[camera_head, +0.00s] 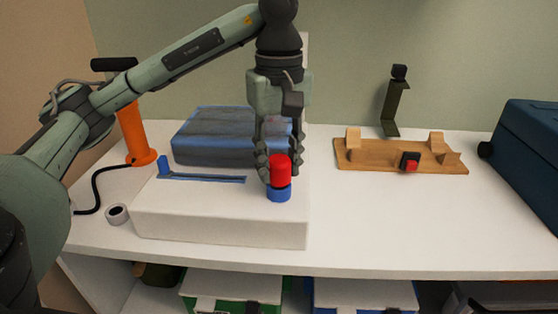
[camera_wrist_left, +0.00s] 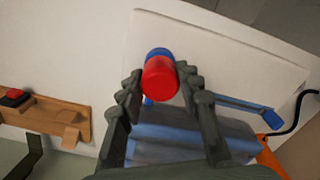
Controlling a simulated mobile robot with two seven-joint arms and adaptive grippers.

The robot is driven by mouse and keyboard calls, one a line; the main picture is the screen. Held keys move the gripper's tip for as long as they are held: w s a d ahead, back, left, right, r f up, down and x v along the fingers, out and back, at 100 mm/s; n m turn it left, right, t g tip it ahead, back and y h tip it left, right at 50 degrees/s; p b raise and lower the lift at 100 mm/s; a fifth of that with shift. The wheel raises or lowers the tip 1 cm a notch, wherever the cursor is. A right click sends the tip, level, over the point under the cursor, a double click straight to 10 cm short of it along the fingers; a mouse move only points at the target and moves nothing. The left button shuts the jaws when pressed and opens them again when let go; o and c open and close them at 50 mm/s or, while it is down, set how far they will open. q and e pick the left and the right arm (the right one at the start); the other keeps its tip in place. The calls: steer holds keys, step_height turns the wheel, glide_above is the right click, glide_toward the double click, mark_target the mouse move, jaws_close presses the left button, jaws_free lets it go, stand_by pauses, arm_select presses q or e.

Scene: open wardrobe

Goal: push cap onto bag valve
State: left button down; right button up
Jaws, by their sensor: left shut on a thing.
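The red cap (camera_head: 280,168) stands upright on or right above the blue valve (camera_head: 279,194) at the front right of a white box (camera_head: 220,228). I cannot see a clear gap between them. My left gripper (camera_head: 270,166) points down and is shut on the red cap. In the left wrist view the fingers flank the red cap (camera_wrist_left: 161,78), with a bit of the blue valve (camera_wrist_left: 158,52) showing beyond it. A folded blue-grey bag (camera_head: 210,135) lies behind on the box. My right gripper is not in view.
A blue strip (camera_head: 205,178) lies on the box. An orange-handled pump (camera_head: 133,130) and a small white roll (camera_head: 117,214) are at left. A wooden rack (camera_head: 385,158) and a dark blue case (camera_head: 535,150) are at right, with clear shelf in front.

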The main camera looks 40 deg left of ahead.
mark_target(279, 159)
arm_select(q)
steer(key=shift+f+b, duration=0.4)
steer(key=shift+f, duration=0.1)
steer(key=c, duration=1)
jaws_free()
steer(key=shift+r, duration=0.1)
steer(key=shift+r, duration=6)
